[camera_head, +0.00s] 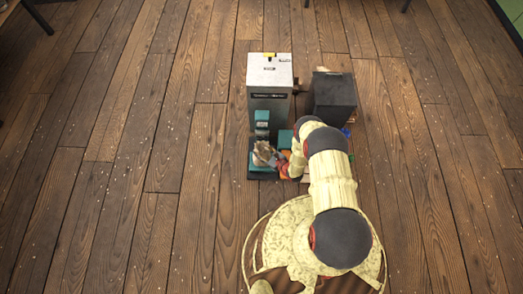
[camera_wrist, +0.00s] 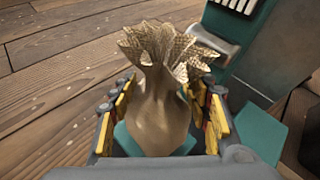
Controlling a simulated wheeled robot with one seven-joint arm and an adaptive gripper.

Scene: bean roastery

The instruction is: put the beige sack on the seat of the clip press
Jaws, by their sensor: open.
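The beige sack (camera_wrist: 160,110) stands upright between the fingers of my gripper (camera_wrist: 165,120) in the wrist view, its gathered top flaring above them. My gripper is open around it. The sack rests on or just above a teal surface, the seat of the clip press (camera_wrist: 128,140); I cannot tell whether it touches. In the head view the sack (camera_head: 263,153) is at the front of the clip press (camera_head: 269,85), a grey tower with teal parts and a teal base. My gripper (camera_head: 274,158) reaches it from the right, partly hidden by my arm.
A dark box-shaped unit (camera_head: 333,94) stands right of the press, close to my arm. A small blue item (camera_head: 346,132) lies near it. Wooden floor (camera_head: 130,150) is open to the left. Dark furniture legs show at the top edge.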

